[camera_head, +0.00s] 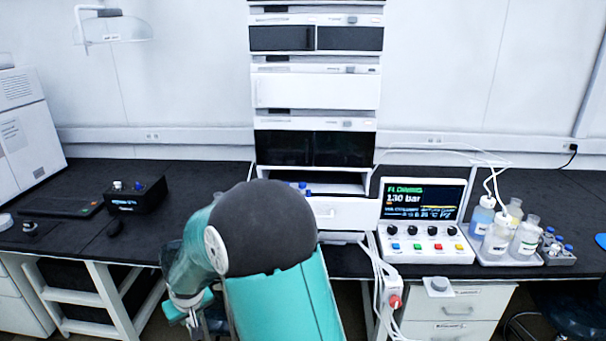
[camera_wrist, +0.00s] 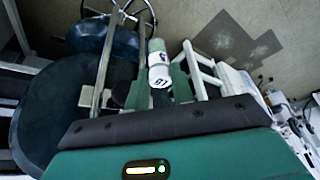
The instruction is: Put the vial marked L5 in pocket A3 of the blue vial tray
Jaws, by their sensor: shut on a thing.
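My gripper (camera_wrist: 157,88) is shut on a small white-labelled vial (camera_wrist: 160,72) with a pale grey-green end. Its label carries dark characters turned over in the wrist view, and I cannot read them surely as L5. In the head view my gripper is low at the left, mostly hidden by my arm, and the vial cannot be made out. Small blue items (camera_head: 302,187) show in the open bay low in the instrument stack, partly behind my arm. I cannot tell whether they are the blue vial tray or blue caps. Pocket A3 is not discernible.
The instrument stack (camera_head: 315,90) stands mid-bench. Right of it are a control box (camera_head: 425,245), a tray of bottles (camera_head: 510,258) and a grey rack (camera_head: 560,257) with blue-capped vials. A black box (camera_head: 135,196) stands left. A dark round stool (camera_wrist: 70,110) shows in the wrist view.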

